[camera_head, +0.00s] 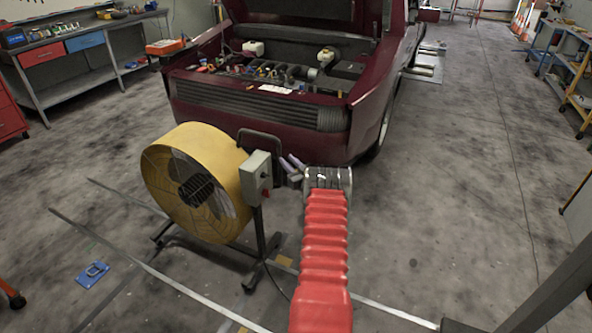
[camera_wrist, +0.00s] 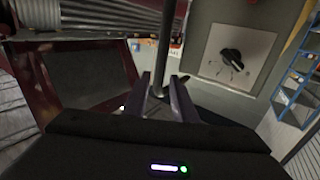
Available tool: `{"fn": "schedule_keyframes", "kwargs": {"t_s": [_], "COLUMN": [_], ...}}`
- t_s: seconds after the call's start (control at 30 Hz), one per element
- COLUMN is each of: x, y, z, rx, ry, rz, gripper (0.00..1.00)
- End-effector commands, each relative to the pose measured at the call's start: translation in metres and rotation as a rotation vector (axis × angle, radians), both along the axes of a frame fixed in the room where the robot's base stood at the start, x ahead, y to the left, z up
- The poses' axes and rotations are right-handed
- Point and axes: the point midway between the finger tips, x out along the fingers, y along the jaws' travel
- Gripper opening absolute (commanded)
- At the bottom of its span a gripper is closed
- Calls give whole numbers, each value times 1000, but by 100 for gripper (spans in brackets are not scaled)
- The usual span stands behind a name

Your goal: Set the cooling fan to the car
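The yellow drum cooling fan (camera_head: 222,152) stands on a dark wheeled stand in front of the maroon car (camera_head: 262,125), its grille facing left and towards me. A grey control box (camera_head: 255,176) is on its right side; in the wrist view a grey box face (camera_wrist: 232,62) carries a black dial. A dark bar handle (camera_head: 262,133) rises behind the box. My gripper (camera_head: 287,160) is just right of the handle and box. In the wrist view its two purple-grey fingers (camera_wrist: 162,88) are apart, with a dark upright bar (camera_wrist: 166,45) between or just beyond them; contact cannot be told.
The car's bonnet is up, showing the engine bay (camera_head: 275,75). A workbench (camera_head: 85,60) and a red cabinet (camera_head: 8,110) are at left. A blue item (camera_head: 92,274) lies on the floor near pale floor lines. The floor at right is clear up to a shelf (camera_head: 575,80).

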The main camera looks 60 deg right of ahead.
Motion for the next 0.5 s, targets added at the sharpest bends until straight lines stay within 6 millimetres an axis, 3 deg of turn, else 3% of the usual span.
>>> {"fn": "schedule_keyframes", "kwargs": {"t_s": [0.3,0.5], "x": [-36,-49], "y": [15,22], "z": [0,-1], "rx": [0,0], "ry": [1,1], "rz": [-2,-1], "gripper": [25,25]}}
